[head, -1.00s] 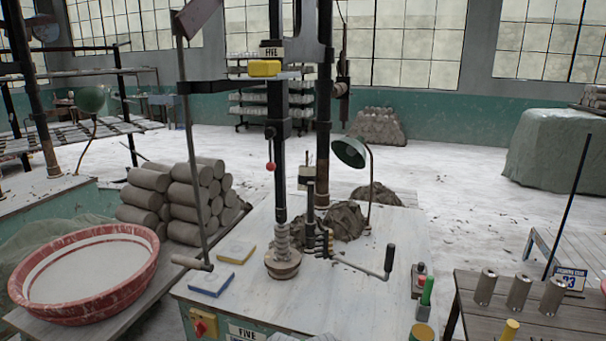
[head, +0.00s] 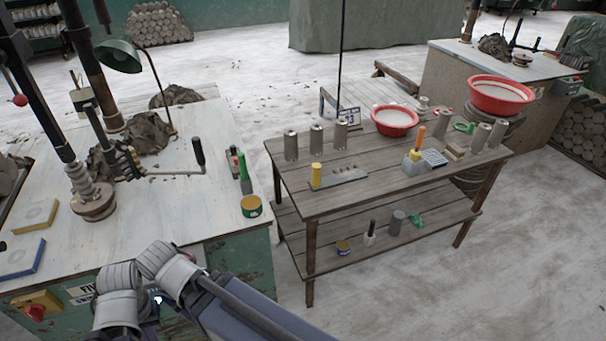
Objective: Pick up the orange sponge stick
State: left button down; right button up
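The orange stick (head: 420,138) stands upright, slightly tilted, at the right part of the wooden table's top (head: 300,195). Its lower end meets a small grey and yellow holder or block (head: 412,163); whether it sits in it or behind it is too small to tell. Neither gripper's fingers show. Only arm links of mine appear at the bottom left, well apart from the stick.
Grey cylinders (head: 316,138), a yellow-handled tool (head: 316,175), a red bowl (head: 394,120) and a green tool (head: 464,127) share the tabletop. A lower shelf holds small items. A workbench (head: 130,220) stands left, with concrete floor between.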

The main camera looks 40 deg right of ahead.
aim_at(415, 155)
jog(key=z, duration=2.15)
